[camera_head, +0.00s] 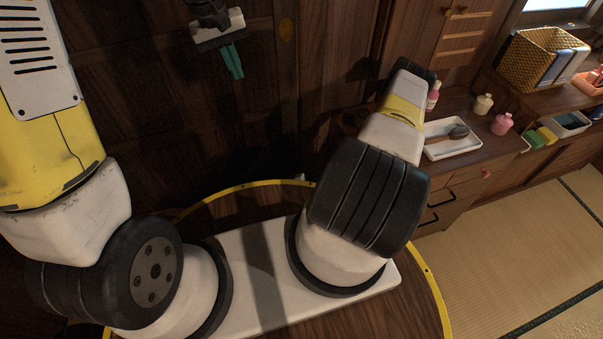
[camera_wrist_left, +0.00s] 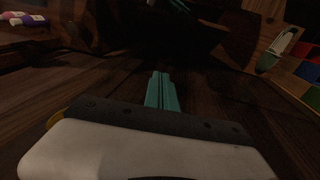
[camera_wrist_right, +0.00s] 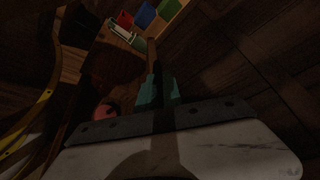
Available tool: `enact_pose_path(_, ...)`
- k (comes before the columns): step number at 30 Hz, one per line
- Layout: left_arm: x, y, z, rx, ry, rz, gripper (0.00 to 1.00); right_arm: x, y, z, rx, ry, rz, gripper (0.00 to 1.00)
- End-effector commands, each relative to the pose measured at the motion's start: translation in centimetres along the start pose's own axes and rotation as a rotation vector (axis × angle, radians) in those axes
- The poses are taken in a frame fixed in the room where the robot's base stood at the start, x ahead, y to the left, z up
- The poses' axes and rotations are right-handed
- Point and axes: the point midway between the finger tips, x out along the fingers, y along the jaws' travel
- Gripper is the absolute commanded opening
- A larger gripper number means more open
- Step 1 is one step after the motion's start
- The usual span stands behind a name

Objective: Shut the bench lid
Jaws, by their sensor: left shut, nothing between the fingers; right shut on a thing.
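The bench lid is hard to pick out among the dark wooden panels (camera_head: 120,110), and I cannot tell how far open it is. My left gripper (camera_head: 232,62) hangs in front of these panels with its teal fingers shut and empty. The fingers also show together in the left wrist view (camera_wrist_left: 160,90), over dark wood. My right gripper (camera_wrist_right: 159,90) is shut on a thin dark strip (camera_wrist_right: 152,58), whose full shape is lost in shadow. In the head view the right gripper is hidden beyond my right forearm.
A wooden cabinet (camera_head: 440,198) on the right carries a white tray (camera_head: 453,151) with a dark-headed brush, and small bottles (camera_head: 502,124). A woven basket (camera_head: 527,63) stands behind them. Tatami floor (camera_head: 510,260) is clear at the lower right. Coloured squares (camera_wrist_right: 145,14) show in the right wrist view.

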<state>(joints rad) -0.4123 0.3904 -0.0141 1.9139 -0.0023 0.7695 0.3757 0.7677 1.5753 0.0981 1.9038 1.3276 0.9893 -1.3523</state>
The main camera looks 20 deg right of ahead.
Motion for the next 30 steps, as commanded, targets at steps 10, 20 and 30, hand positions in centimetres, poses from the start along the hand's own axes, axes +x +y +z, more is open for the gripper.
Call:
enact_pose_path(10,14.5,6.0,0.0,-0.016,-0.149,-0.081,0.00,-0.1,0.0,-0.5,0.001,0.010,0.002,0.00)
enact_pose_path(20,25.8,8.8,3.0,-0.032,-0.238,-0.159,0.00,-0.1,0.0,-0.5,0.000,0.011,0.003,0.00)
enact_pose_path(30,29.7,8.9,4.4,-0.037,-0.256,-0.179,0.00,-0.1,0.0,-0.5,0.000,0.011,0.003,0.00)
